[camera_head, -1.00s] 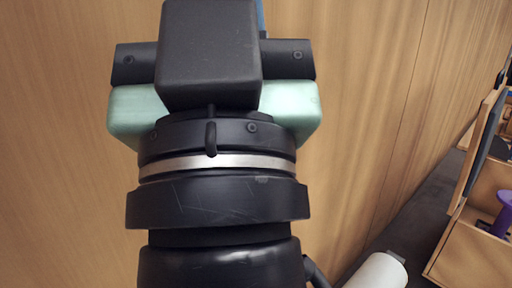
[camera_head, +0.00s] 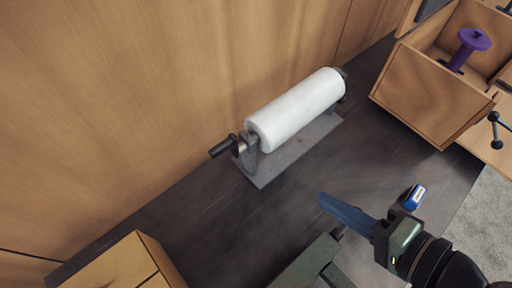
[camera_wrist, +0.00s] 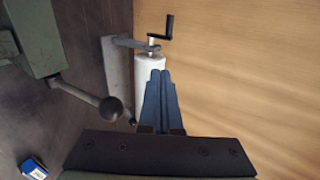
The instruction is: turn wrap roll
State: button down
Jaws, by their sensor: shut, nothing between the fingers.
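The white wrap roll (camera_head: 297,108) lies on a grey stand (camera_head: 294,154) on the dark bench top, close to the wooden wall. A crank with a black handle (camera_head: 222,147) sticks out at its near left end. In the wrist view the roll (camera_wrist: 149,70) is partly hidden behind my fingers, and the crank handle (camera_wrist: 168,26) shows above them. My gripper (camera_head: 322,200) has blue fingers, shut and empty. It is to the lower right of the roll, apart from it and from the handle. In the wrist view the fingertips (camera_wrist: 161,72) point toward the roll.
A green machine (camera_head: 308,266) stands at the bottom; its lever with a round knob (camera_wrist: 110,108) shows in the wrist view. A small blue box (camera_head: 414,197) lies right of my gripper. A wooden bin (camera_head: 421,92) with a purple spool (camera_head: 467,48) is at upper right. A wooden box (camera_head: 124,264) is at lower left.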

send_near(237, 141)
notch_tip(237, 141, down, 3)
jog(key=w+a, duration=0.1)
jog(key=shift+w+a+p, duration=0.4)
jog(key=shift+w, duration=0.2)
jog(key=shift+w+a+p, duration=0.4)
jog(key=shift+w+a, duration=0.05)
jog(key=shift+w, duration=0.15)
jog(key=shift+w+a+f, duration=0.15)
jog(key=shift+w+a, duration=0.15)
jog(key=shift+w, duration=0.2)
jog(key=shift+w, duration=0.1)
